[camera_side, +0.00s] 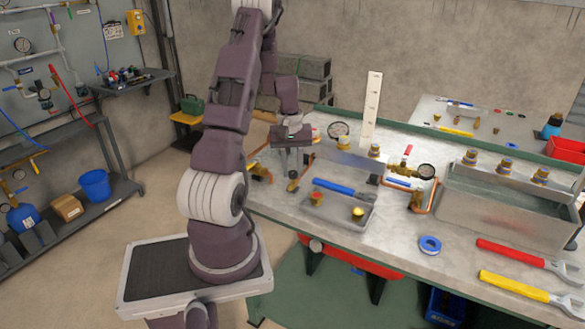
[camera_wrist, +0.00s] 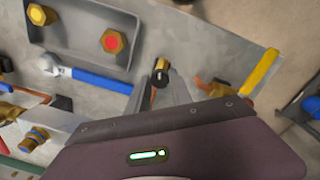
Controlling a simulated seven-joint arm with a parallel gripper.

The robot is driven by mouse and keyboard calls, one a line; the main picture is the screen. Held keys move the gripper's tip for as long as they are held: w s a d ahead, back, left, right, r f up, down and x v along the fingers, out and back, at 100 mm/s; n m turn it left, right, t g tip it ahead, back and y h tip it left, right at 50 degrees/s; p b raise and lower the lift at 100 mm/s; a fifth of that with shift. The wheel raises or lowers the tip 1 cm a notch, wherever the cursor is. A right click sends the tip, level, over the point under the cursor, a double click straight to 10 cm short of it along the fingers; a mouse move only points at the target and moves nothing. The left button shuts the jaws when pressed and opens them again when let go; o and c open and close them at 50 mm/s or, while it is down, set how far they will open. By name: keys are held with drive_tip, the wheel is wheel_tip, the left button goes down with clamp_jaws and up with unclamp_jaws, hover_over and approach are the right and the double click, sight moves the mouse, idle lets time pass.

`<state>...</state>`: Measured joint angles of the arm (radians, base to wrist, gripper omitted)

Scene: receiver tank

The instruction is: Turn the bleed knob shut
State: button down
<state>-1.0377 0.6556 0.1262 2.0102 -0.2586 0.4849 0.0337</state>
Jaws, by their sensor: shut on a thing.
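A small black and brass knob (camera_wrist: 160,68), which looks like the bleed knob, stands at the fingertips in the wrist view. In the side view a small brass end (camera_side: 292,186) shows just below my gripper (camera_side: 293,170). My gripper (camera_wrist: 159,84) points down over the left part of the bench, its two fingers on either side of the knob and shut on it. The fingers hide part of the knob, and I cannot tell how far it is turned.
A grey tray (camera_side: 340,218) with brass fittings and a blue-handled tool (camera_side: 342,188) lie close to the right. A yellow lever (camera_wrist: 260,74) and copper pipe (camera_wrist: 220,87) are on the other side. A white upright scale (camera_side: 371,112) stands behind. Wrenches (camera_side: 525,258) lie at the front right.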

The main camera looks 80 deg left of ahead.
sight(292, 172)
drive_tip(key=shift+m, duration=1.9)
drive_tip(key=c, duration=1.1)
unclamp_jaws()
drive_tip(key=shift+c, duration=0.2)
wheel_tip(292, 172, up, 7)
drive_tip(key=shift+s+a+r, duration=0.1)
drive_tip(key=shift+s, duration=0.05)
